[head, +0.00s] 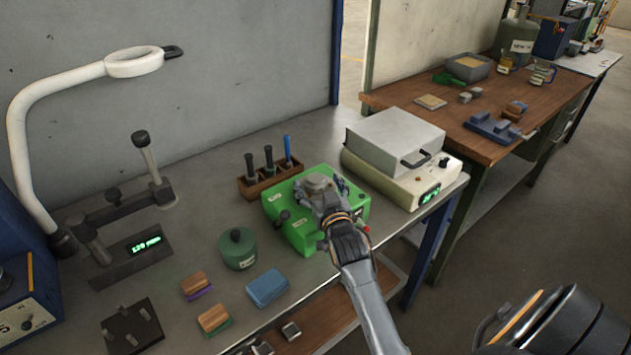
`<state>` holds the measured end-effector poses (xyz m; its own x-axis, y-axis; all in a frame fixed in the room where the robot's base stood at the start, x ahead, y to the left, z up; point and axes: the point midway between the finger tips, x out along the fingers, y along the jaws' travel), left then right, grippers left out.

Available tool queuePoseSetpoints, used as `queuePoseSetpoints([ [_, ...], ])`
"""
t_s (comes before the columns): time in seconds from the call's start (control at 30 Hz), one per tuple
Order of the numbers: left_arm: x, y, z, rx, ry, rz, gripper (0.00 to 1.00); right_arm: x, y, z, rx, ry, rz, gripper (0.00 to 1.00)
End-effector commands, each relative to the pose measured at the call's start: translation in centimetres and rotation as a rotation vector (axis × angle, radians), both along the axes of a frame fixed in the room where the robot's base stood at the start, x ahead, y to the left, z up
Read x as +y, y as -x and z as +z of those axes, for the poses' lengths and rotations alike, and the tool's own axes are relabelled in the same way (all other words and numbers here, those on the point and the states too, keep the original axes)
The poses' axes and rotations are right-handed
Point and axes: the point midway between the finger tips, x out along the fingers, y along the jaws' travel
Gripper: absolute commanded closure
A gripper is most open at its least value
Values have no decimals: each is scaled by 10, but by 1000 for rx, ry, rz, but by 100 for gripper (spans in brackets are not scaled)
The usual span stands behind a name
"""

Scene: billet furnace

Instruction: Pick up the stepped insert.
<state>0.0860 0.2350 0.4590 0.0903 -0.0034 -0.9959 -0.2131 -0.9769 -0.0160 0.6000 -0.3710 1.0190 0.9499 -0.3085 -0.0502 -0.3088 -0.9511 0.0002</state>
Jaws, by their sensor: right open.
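My right gripper (331,192) is over the green box-shaped unit (293,234) on the grey metal bench, its open jaws pointing away from me. A grey rounded metal piece (317,184) shows at the fingertips on top of the unit. I cannot tell whether it is the stepped insert, and the gripper hides part of it. I cannot make out contact between the jaws and this piece. No other thing in view is clearly the stepped insert. My left gripper is not in view.
A wooden rack (267,178) with upright tools stands behind the green unit. A white heater box (399,172) stands to its right. A green canister (238,249), a blue block (267,288) and a lamp (133,63) are to the left. A wooden bench (420,114) stands beyond.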

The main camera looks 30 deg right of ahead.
Motion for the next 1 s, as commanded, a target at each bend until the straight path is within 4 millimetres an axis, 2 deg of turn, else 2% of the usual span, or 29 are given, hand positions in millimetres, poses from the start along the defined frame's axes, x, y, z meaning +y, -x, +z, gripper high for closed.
queuePoseSetpoints([
  [0.07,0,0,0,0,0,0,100,0,0,0,0,0,0,16],
  [0.1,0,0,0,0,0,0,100,0,0,0,0,0,0,20],
  [0.5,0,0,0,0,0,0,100,0,1,-1,1,0,0,100],
  [0.83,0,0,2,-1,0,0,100,0,0,5,-6,2,1,100],
  [1.0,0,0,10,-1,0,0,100,-1,-4,14,-7,2,2,100],
])
